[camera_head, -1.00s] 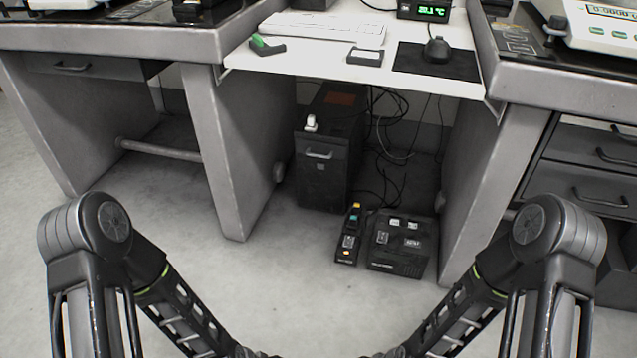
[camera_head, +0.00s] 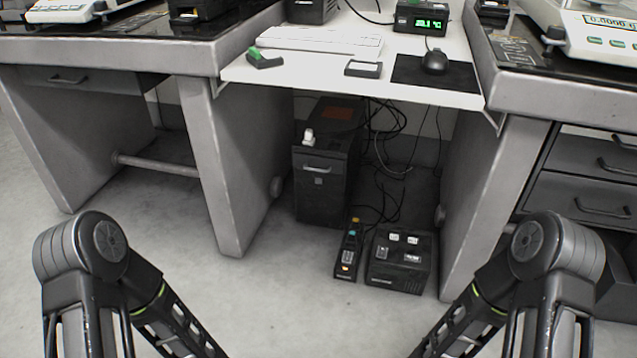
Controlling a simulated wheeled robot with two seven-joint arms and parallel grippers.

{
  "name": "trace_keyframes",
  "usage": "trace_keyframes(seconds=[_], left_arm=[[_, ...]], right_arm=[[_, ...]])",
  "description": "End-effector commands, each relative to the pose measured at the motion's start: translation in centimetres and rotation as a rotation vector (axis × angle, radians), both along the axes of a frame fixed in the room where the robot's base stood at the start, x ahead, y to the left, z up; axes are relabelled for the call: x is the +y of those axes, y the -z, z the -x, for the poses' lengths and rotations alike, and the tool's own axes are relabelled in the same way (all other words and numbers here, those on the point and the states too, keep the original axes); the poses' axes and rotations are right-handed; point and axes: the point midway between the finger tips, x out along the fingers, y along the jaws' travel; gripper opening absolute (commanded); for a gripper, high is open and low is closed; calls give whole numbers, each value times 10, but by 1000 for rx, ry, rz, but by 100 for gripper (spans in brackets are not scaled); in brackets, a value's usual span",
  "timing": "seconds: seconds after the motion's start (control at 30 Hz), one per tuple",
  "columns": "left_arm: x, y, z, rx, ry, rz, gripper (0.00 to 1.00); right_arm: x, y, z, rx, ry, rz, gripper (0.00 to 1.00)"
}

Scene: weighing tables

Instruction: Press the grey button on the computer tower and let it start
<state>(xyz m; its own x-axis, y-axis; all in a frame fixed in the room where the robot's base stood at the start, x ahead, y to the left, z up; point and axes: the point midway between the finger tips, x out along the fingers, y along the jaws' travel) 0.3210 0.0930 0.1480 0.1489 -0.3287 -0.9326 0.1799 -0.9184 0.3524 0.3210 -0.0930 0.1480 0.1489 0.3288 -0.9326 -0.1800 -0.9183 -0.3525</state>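A dark box-shaped computer tower (camera_head: 322,199) stands on the floor under the white middle desk. A light handle and a small grey square button (camera_head: 318,181) show on its front. A small white object (camera_head: 308,137) sits at its top front edge. My two arms come in from the lower left and lower right and reach down out of the picture. Both grippers are below the frame edge, so neither is seen.
A power strip (camera_head: 348,250) and a black box with switches (camera_head: 400,262) lie on the floor right of the tower. Cables hang behind. Thick grey desk legs (camera_head: 222,170) flank the opening. The floor in front is clear.

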Motion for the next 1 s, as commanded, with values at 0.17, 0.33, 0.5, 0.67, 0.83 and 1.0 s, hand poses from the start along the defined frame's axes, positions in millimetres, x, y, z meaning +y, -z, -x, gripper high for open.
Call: trace_keyframes(seconds=[0.17, 0.33, 0.5, 0.67, 0.83, 1.0], left_arm=[[0, 0, 0, 0, 0, 0, 0], [0, 0, 0, 0, 0, 0, 0], [0, 0, 0, 0, 0, 0, 0], [0, 0, 0, 0, 0, 0, 0], [0, 0, 0, 0, 0, 0, 0], [0, 0, 0, 0, 0, 0, 0]], right_arm=[[0, 0, 0, 0, 0, 0, 17], [0, 0, 0, 0, 0, 0, 3], [0, 0, 0, 0, 0, 0, 0], [0, 0, 0, 0, 0, 0, 0], [0, 0, 0, 0, 0, 0, 0], [0, 0, 0, 0, 0, 0, 0]])
